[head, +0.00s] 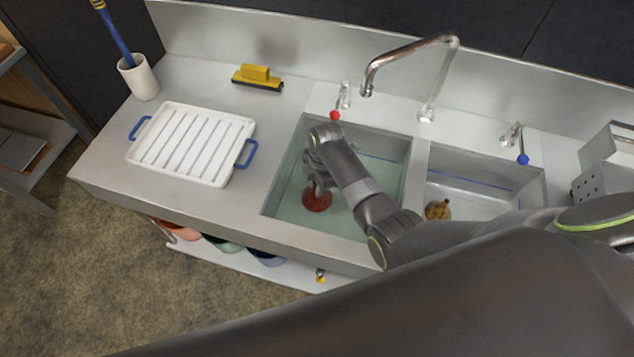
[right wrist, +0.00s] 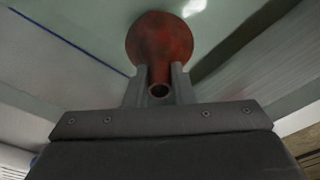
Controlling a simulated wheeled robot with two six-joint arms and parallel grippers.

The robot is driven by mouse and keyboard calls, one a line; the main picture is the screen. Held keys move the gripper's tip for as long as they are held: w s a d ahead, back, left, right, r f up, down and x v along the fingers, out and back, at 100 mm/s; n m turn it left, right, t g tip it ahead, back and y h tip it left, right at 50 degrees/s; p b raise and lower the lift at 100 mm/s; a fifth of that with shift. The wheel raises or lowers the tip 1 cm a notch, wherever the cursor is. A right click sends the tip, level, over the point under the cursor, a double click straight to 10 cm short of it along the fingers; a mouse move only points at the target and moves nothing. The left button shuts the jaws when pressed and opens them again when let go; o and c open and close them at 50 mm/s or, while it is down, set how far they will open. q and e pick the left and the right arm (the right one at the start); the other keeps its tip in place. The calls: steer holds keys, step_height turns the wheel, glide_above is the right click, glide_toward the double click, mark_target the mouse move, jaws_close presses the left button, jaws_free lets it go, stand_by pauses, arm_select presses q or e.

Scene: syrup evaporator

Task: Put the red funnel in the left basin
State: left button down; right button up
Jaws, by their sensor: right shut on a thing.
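The red funnel (head: 317,200) is inside the left basin (head: 283,207), in its front left part, within or just over the greenish water. My right gripper (head: 318,183) reaches down into the basin from above and is shut on the funnel. In the right wrist view, both fingers (right wrist: 160,88) clasp the funnel's narrow spout, and its wide red cone (right wrist: 160,42) points away from the gripper. I cannot tell whether the funnel touches the basin floor. My left gripper is not in view.
A white ribbed tray (head: 190,145) with blue handles, a yellow brush (head: 257,77) and a white holder (head: 138,78) stand on the left counter. The faucet (head: 410,62) rises behind the basins. The right basin (head: 480,185) holds a brownish-yellow object (head: 437,210).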

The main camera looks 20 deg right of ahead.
steer(key=shift+f+b, duration=5.1)
steer(key=shift+f, duration=0.8)
steer(key=shift+f, duration=0.3)
steer(key=o, duration=1.5)
steer(key=shift+c, duration=0.2)
